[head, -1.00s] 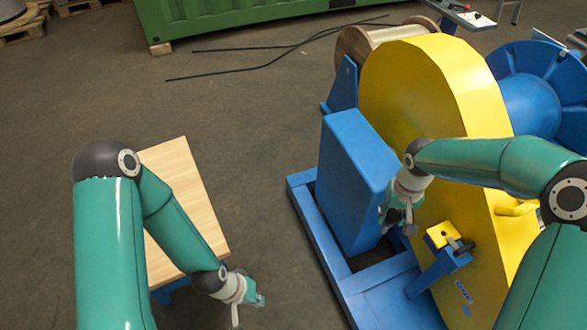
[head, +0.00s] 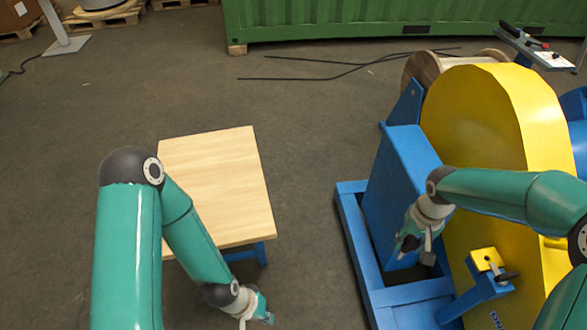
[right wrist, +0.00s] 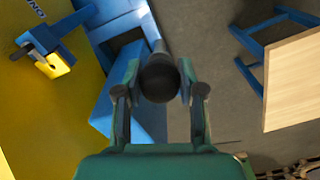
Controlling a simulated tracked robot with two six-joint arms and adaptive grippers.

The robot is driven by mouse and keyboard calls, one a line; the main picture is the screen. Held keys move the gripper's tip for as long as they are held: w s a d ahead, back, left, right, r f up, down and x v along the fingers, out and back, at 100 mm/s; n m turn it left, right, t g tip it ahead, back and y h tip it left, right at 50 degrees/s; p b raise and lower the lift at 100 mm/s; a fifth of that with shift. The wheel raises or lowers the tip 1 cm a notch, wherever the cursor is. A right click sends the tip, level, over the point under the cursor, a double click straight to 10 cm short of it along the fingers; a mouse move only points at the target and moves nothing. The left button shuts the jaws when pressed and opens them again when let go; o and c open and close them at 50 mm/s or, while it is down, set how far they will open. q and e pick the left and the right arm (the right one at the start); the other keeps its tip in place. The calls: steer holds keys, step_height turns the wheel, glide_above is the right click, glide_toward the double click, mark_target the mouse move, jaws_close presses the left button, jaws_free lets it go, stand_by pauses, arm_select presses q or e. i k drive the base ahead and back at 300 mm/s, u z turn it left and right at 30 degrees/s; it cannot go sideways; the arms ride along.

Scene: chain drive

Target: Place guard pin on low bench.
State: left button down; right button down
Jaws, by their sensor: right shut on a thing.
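My right gripper (head: 416,242) is shut on the guard pin and holds it beside the blue box of the machine. In the right wrist view the guard pin (right wrist: 159,80) shows a dark round end between the fingers, with a grey shaft beyond. In the head view the pin is hard to make out. The low bench (head: 222,180) has a pale wooden top and blue legs, and stands left of the machine, apart from the right gripper. Its bare top also shows in the right wrist view (right wrist: 298,80). My left gripper (head: 256,312) hangs in front of the bench's near edge; its fingers are too small to judge.
The yellow guard (head: 500,130) and blue frame (head: 362,255) stand at the right. A small yellow block (head: 487,259) sits on a blue bracket in front. Floor is clear between bench and frame. A green container (head: 380,20) and dark rods (head: 340,68) lie behind.

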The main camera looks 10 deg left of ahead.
mark_target(196, 185)
steer(key=u, duration=0.8)
steer(key=i, duration=0.95)
steer(key=u, duration=1.1)
steer(key=i, duration=0.55)
